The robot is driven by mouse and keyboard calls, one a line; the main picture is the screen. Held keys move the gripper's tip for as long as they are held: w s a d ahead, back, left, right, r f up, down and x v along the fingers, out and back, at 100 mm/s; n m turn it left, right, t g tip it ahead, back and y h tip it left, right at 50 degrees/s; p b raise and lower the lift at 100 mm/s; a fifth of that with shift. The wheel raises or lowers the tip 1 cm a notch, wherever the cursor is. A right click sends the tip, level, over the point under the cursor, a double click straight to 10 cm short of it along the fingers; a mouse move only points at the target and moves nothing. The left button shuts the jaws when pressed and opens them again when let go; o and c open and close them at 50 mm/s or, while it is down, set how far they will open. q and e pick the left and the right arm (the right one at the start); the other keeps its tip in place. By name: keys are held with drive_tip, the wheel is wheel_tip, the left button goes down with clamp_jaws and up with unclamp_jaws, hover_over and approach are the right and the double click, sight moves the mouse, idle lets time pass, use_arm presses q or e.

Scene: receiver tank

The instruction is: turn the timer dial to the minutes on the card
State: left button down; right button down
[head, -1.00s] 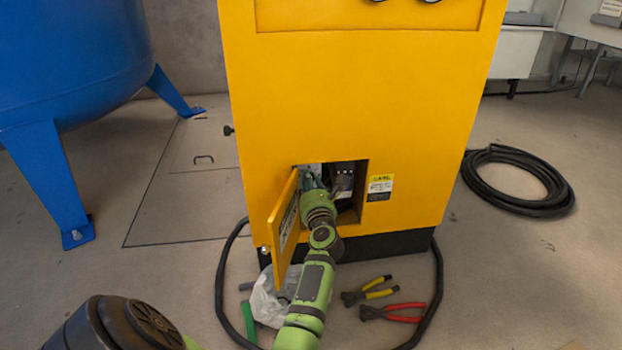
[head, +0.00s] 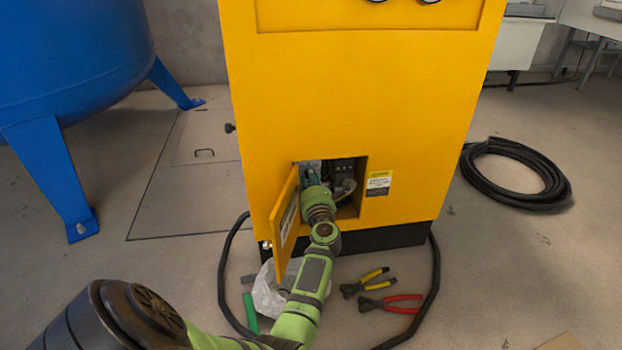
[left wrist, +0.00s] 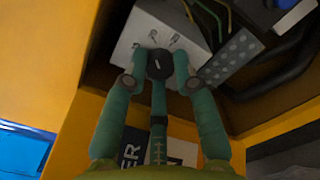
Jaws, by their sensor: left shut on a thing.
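The timer dial (left wrist: 159,64) is a round black knob with a pale mark on its face, on a white box (left wrist: 133,35) inside the cabinet recess. My left gripper (left wrist: 160,62) is shut on the dial, one green finger on each side of it. In the head view the left gripper (head: 309,178) reaches into the recess of the yellow cabinet (head: 340,90), and my wrist hides the dial. A small yellow-topped card (head: 378,183) is fixed right of the recess; its writing is too small to read. The right gripper does not show.
The recess's yellow door (head: 285,225) stands open on the left. Cables and a grey perforated strip (left wrist: 229,57) lie close beside the dial. Yellow-handled pliers (head: 365,283), red-handled pliers (head: 391,303), a plastic bag (head: 268,295) and a black hose lie on the floor.

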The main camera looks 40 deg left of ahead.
use_arm(q)
drive_tip(key=c, duration=1)
unclamp_jaws()
drive_tip(key=shift+s+a+f, duration=0.1)
drive_tip(key=shift+f, duration=0.05)
